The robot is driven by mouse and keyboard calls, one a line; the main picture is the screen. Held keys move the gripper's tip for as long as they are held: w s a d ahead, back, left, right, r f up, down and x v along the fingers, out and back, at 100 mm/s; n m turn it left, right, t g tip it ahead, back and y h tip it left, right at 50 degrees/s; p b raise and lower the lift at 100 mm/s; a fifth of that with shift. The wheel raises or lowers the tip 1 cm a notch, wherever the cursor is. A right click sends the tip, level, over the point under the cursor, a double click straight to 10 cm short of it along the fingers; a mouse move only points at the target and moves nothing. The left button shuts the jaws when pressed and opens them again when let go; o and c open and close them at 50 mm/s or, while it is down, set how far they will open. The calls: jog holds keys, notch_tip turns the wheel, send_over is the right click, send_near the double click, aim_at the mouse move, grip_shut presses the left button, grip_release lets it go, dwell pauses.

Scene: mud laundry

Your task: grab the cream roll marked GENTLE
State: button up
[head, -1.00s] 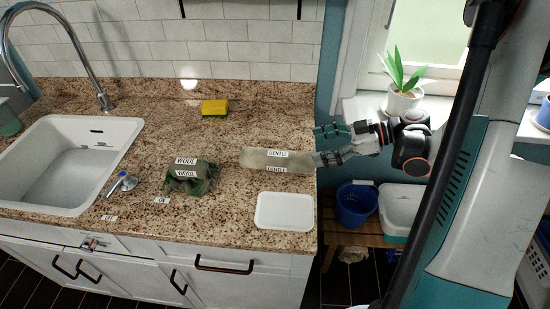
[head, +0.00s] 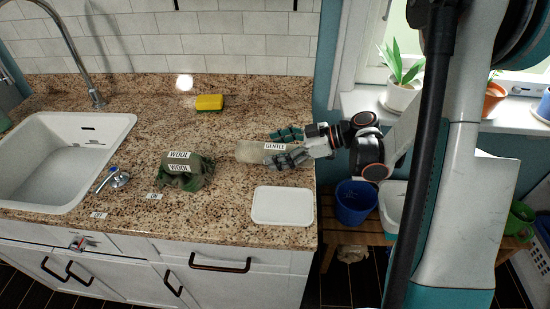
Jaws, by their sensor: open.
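The cream roll marked GENTLE (head: 248,151) lies on its side on the granite counter, its long side running left to right. My gripper (head: 289,147) is at the roll's right end, with one finger on the far side and one over the near side. The fingers are open around that end; whether they touch it I cannot tell. The near finger hides part of the roll, including its lower label. The upper GENTLE label shows between the fingers.
A green bundle marked WOOL (head: 186,174) lies left of the roll. A white tray (head: 283,206) sits just in front of the roll. A yellow sponge (head: 209,102) lies behind. A sink (head: 118,127) and a chrome tap fitting (head: 115,179) are farther left.

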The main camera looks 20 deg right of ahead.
jog(key=c, duration=1.4)
